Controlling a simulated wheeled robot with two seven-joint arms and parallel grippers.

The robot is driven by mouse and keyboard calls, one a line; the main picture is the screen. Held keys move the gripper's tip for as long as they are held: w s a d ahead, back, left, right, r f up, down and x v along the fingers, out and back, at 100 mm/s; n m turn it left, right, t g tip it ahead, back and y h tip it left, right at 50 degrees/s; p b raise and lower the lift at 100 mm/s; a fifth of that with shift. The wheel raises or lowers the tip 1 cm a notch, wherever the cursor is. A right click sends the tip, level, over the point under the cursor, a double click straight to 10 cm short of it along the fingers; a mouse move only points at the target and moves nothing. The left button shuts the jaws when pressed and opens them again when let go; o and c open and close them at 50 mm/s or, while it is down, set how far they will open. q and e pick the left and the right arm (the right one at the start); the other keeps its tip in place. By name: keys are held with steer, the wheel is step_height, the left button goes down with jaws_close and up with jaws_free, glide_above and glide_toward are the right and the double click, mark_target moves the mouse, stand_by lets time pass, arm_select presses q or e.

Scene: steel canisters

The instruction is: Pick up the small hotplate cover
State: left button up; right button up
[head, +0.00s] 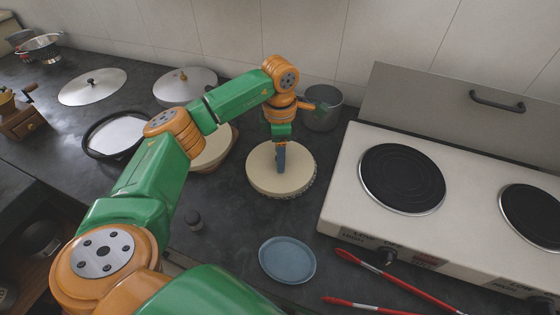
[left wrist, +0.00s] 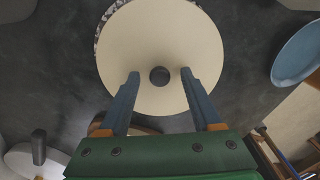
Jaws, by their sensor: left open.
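The small hotplate cover (head: 262,181) looks like the round cream disc with a speckled rim, lying flat on the dark counter left of the hotplate. In the left wrist view the cover (left wrist: 160,35) shows a dark round knob (left wrist: 159,76) at its middle. My left gripper (head: 281,168) points down over the cover's middle. In the left wrist view its blue fingers (left wrist: 160,74) are open, one on each side of the knob, with a gap to it on both sides. I cannot tell how far the tips are above the cover. My right gripper is not in view.
The white double hotplate (head: 335,185) stands close on the right. A steel pot (head: 322,117) stands behind the cover. A blue plate (head: 287,260) and red-handled tools (head: 358,304) lie in front.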

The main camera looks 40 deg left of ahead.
arm_select(q)
jaws_close()
